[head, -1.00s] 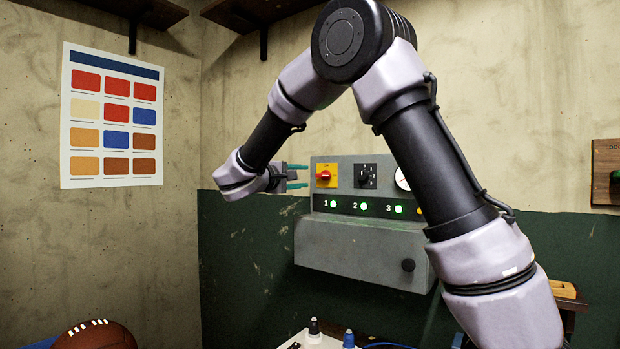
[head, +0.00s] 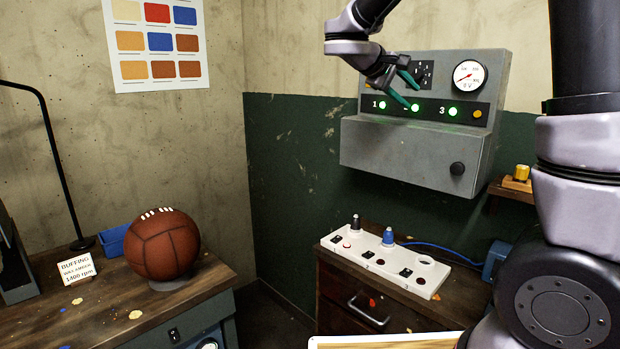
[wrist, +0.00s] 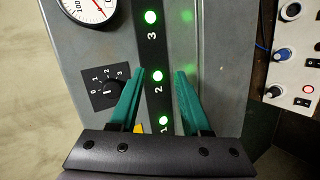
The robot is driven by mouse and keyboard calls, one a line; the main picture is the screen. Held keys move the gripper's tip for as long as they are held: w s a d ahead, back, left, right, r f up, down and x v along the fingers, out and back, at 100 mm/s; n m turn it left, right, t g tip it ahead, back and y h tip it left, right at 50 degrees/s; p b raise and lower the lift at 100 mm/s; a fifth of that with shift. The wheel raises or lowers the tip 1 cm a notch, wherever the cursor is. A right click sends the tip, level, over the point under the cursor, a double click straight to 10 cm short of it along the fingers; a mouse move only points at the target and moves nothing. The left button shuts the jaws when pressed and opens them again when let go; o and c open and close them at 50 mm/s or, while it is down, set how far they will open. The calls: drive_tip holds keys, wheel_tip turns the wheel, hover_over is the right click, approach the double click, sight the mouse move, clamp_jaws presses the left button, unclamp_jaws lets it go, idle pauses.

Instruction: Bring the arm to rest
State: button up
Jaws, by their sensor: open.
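My gripper (head: 413,92) has two green fingers and shows at the upper middle of the head view, in front of the grey control box (head: 400,150). In the wrist view my gripper (wrist: 161,76) is open, its fingers apart with nothing between them. Behind the fingers in the wrist view are green lamps numbered 1, 2 and 3 and a black rotary knob (wrist: 107,90). In the head view the knob is partly hidden by my gripper. I cannot tell whether the fingers touch the box.
A white power strip (head: 385,262) with plugs lies on a wooden cabinet below the box. A brown football (head: 165,245) stands on the left bench (head: 205,285), with a blue tray (head: 112,240) and a small sign (head: 77,269). A gauge (head: 469,75) sits on the box.

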drive_tip(key=s+d+f+m+g+y, duration=0.2)
drive_tip(key=s+d+y, duration=0.1)
drive_tip(key=s+d, duration=0.3)
drive_tip(key=s+a+m+t+y, duration=0.1)
drive_tip(key=s+a+m+y, duration=0.1)
drive_tip(key=s, duration=0.4)
drive_tip(key=s+a+f+m+t+y, duration=0.1)
drive_tip(key=s+m+y, duration=0.2)
drive_tip(key=s, duration=0.3)
drive_tip(key=s+a+m+y, duration=0.2)
drive_tip(key=s+y, duration=0.2)
drive_tip(key=s, duration=0.1)
drive_tip(key=shift+s+a+f+m+t, duration=0.2)
drive_tip(key=shift+s+a+m+t, duration=0.1)
drive_tip(key=shift+s+t, duration=0.1)
